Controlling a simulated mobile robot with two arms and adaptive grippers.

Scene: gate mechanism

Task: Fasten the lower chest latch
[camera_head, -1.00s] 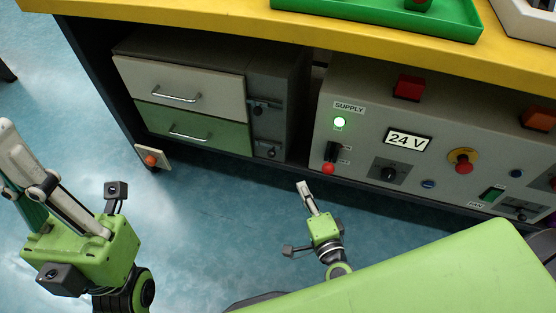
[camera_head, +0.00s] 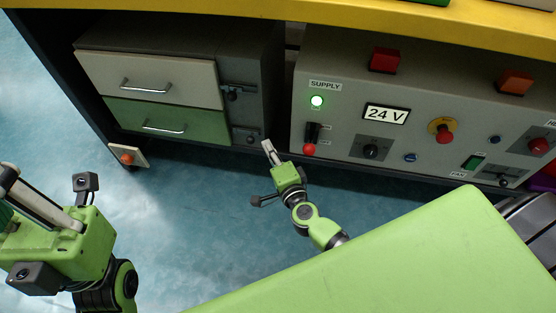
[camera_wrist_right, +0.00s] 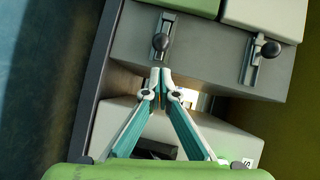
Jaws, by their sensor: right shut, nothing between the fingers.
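The chest (camera_head: 178,40) has a white upper drawer and a green lower drawer (camera_head: 168,123), both looking closed. The lower latch (camera_head: 250,138), a dark knob on a small plate, is on the grey panel right of the green drawer. In the right wrist view the lower latch (camera_wrist_right: 161,42) lies just beyond my fingertips, its knob partway along the plate. My right gripper (camera_head: 267,146) is shut and empty, just right of and below that latch; a small gap shows in the wrist view (camera_wrist_right: 160,75). My left gripper (camera_head: 6,180) is partly cut off at the left edge, away from the chest.
The upper latch (camera_head: 235,92) sits above on the same panel; its knob is near the drawer end. The supply panel (camera_head: 340,75) with knobs and buttons stands close to the right. A yellow tabletop (camera_head: 260,12) overhangs both. The blue floor (camera_head: 185,215) in front is clear.

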